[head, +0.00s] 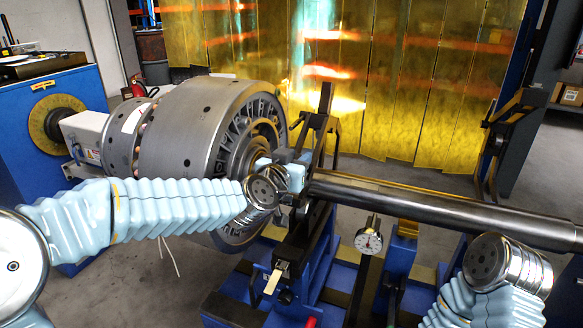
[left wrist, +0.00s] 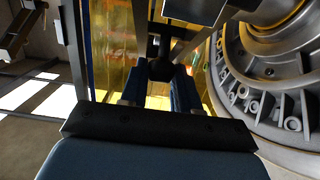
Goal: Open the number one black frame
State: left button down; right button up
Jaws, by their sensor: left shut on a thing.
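A black frame (head: 323,115) stands around the steel shaft, just right of the big grey rotor (head: 185,125). A second black frame (head: 510,120) stands farther right along the shaft. I cannot read a number on either one. My left gripper (head: 296,166) is at the nearer frame, between it and the rotor face. In the left wrist view its two fingers (left wrist: 158,88) are shut on a dark part of the black frame (left wrist: 160,68). My right arm's wrist shows at the lower right; its fingers are hidden.
The long steel shaft (head: 440,208) runs right from the nearer frame. A dial gauge (head: 369,240) hangs below it on the blue base (head: 235,308). A blue cabinet (head: 60,110) stands at the left. Yellow strip curtains (head: 400,80) close the back.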

pick_arm(q)
send_near(304, 130)
jog(key=w+d+r, duration=0.2)
jog(key=w+d, duration=0.1)
jog(key=shift+d+p, duration=0.15)
jog(key=shift+p, duration=0.15)
jog(key=c, duration=0.9)
grip_release()
jog(key=shift+o, duration=0.4)
jog(key=shift+f, duration=0.15)
jog(key=shift+s, duration=0.15)
jog(key=v, duration=1.3)
jog(key=shift+s, duration=0.25)
jog(key=shift+c, duration=0.5)
